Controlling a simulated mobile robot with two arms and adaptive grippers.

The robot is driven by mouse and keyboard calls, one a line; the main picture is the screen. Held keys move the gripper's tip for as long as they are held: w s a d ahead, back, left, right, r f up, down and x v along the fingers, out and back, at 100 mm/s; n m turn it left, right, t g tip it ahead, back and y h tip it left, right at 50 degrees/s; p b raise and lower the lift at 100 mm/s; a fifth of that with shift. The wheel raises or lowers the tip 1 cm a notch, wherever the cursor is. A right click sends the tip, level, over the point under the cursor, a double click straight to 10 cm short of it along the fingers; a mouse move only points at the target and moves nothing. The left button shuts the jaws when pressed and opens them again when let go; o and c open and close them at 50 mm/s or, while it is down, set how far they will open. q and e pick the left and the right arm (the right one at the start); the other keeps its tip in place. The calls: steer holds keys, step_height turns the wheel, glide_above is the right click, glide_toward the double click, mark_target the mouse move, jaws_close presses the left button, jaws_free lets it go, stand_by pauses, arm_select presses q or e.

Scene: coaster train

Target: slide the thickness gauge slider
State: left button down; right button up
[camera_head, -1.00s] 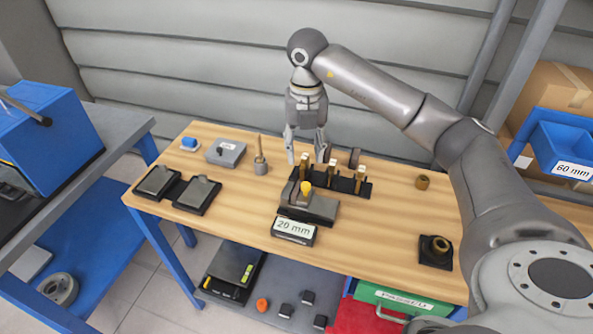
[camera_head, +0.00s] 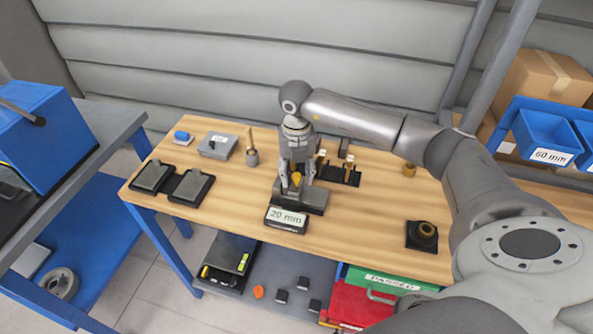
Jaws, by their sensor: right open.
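The thickness gauge (camera_head: 313,200) is a dark grey block on the wooden table, behind a "20 mm" sign (camera_head: 286,219). Its yellow-orange slider knob (camera_head: 296,179) shows between the fingers of my right gripper (camera_head: 297,187). The gripper points down over the gauge with its fingers apart, one on each side of the knob. I cannot tell whether a finger touches the knob. The gripper hides the back of the gauge. My left gripper is not in view.
A black rack (camera_head: 343,175) with brass-topped pieces stands just behind the gauge, partly hidden by my gripper. Two black trays (camera_head: 190,187) lie to the left, with a grey box (camera_head: 217,145) behind them. A black base with a brass ring (camera_head: 422,235) sits at right. The table's front middle-right is clear.

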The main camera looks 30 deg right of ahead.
steer(key=c, duration=0.5)
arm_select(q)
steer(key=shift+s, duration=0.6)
arm_select(e)
jaws_close()
steer(key=shift+s+d, duration=0.45)
steer(key=shift+s, duration=0.05)
steer(key=shift+s+d, duration=0.55)
steer(key=shift+s, duration=0.15)
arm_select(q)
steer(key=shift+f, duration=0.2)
arm_select(e)
steer(key=o, duration=0.5)
jaws_free()
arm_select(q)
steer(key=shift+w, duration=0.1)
